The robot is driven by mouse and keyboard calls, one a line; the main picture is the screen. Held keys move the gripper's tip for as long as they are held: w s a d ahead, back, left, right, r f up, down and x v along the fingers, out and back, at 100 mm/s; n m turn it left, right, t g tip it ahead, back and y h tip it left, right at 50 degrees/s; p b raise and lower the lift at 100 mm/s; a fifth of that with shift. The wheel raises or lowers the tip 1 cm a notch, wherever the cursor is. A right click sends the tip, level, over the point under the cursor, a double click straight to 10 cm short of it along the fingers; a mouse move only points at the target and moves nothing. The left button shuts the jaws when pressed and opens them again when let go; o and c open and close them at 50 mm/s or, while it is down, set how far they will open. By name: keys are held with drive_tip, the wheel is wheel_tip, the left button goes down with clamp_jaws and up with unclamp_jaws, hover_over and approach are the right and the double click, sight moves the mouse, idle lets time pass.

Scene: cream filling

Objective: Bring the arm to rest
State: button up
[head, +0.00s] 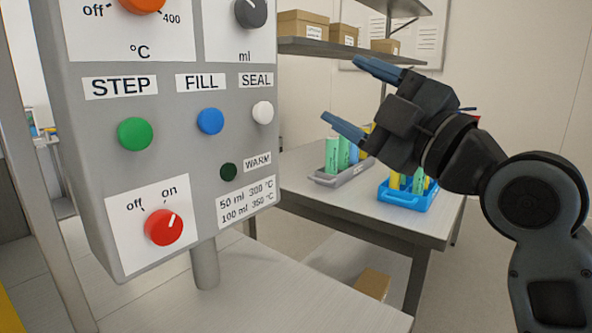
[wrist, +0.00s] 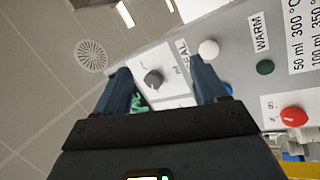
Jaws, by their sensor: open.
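My gripper (head: 350,98) is raised in the air to the right of the grey control panel (head: 185,155). Its two blue fingers are spread apart with nothing between them. In the wrist view my gripper (wrist: 165,88) is also open, with panel parts behind it. The panel carries a green STEP button (head: 135,134), a blue FILL button (head: 210,121) and a white SEAL button (head: 263,112). A red switch (head: 164,228) points towards "on". The WARM lamp (head: 229,172) looks dark green.
A side table (head: 400,225) behind holds a grey tray (head: 340,178) and a blue tray (head: 406,198), both with coloured tubes. Boxes sit on a wall shelf (head: 350,50). A metal surface (head: 270,290) lies below the panel. A cardboard box (head: 373,284) is low under the side table.

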drive_tip(key=s+d+f+m+t+h+p, duration=0.1)
drive_tip(key=s+d+f+m+h, duration=0.1)
drive_tip(key=s+f+m+h, duration=0.45)
drive_tip(key=s+d+f+m+h+p, duration=0.1)
drive_tip(key=s+d+f+m+p, duration=0.15)
drive_tip(key=f+m, duration=0.45)
drive_tip(key=s+d+f+m+t+h+p, duration=0.1)
drive_tip(key=s+d+f+m+h, duration=0.3)
drive_tip(key=f, duration=0.6)
drive_tip(key=s+d+f+m+g+p, duration=0.1)
drive_tip(key=s, duration=0.9)
drive_tip(key=s+d+f+m+g+h+p, duration=0.1)
drive_tip(key=s+d, duration=0.1)
drive_tip(key=s, duration=0.8)
drive_tip(key=s+d+f+m+g+h+p, duration=0.1)
drive_tip(key=s+d+f+m+g, duration=0.1)
drive_tip(key=s, duration=0.8)
drive_tip(key=shift+s+d+p, duration=0.2)
drive_tip(key=shift+d+p, duration=0.05)
drive_tip(key=shift+p, duration=0.05)
drive_tip(key=shift+f, duration=0.1)
